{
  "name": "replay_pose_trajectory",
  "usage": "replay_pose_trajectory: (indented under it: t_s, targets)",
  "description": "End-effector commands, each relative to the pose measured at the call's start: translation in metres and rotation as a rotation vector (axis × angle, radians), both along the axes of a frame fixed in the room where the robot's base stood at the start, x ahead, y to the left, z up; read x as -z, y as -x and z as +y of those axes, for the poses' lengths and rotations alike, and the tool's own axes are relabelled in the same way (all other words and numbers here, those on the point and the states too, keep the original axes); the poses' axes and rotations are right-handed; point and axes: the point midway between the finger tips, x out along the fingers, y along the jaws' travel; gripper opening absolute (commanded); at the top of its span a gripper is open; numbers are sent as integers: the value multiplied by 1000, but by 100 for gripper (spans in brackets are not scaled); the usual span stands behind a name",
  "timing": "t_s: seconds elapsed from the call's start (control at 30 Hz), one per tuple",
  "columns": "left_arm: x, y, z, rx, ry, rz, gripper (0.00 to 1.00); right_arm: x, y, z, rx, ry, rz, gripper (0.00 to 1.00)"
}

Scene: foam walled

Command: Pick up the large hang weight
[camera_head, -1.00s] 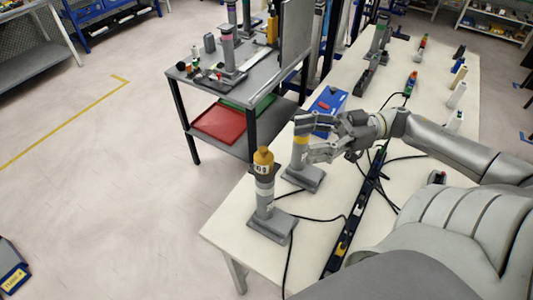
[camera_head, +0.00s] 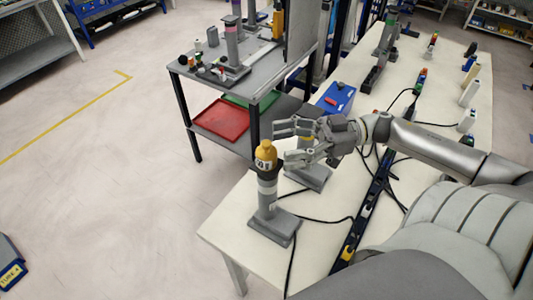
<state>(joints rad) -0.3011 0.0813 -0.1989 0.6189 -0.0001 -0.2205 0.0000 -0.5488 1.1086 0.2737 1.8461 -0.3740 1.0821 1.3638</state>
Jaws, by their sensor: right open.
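A yellow-topped weight with a dark label band (camera_head: 265,155) sits upright on a grey stand with a square base (camera_head: 272,228), near the left edge of the white table. I take it to be the large hang weight. My right gripper (camera_head: 285,144) reaches in from the right, just to the right of the weight's top. Its fingers are open and point left toward the weight. No grip on it shows. A second grey stand (camera_head: 313,177) is behind the gripper and partly hidden by it. My left gripper is not in view.
The white table (camera_head: 225,225) carries black cables, a power strip (camera_head: 367,215), a blue box (camera_head: 336,97) and several bottles at the right. A grey cart (camera_head: 185,70) with a red tray (camera_head: 221,120) stands behind.

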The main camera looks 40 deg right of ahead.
Motion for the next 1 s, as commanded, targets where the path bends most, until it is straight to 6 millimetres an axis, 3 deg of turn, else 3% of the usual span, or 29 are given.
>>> replay_pose_trajectory:
  t_s: [0.4,0.73,1.0]
  targets:
    - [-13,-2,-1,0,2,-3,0,-3,-14,43,-1,-2,-1,66]
    - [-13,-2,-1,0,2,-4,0,-2,-15,46,-1,-1,1,66]
    - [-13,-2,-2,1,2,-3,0,-2,-15,46,-1,-1,1,32]
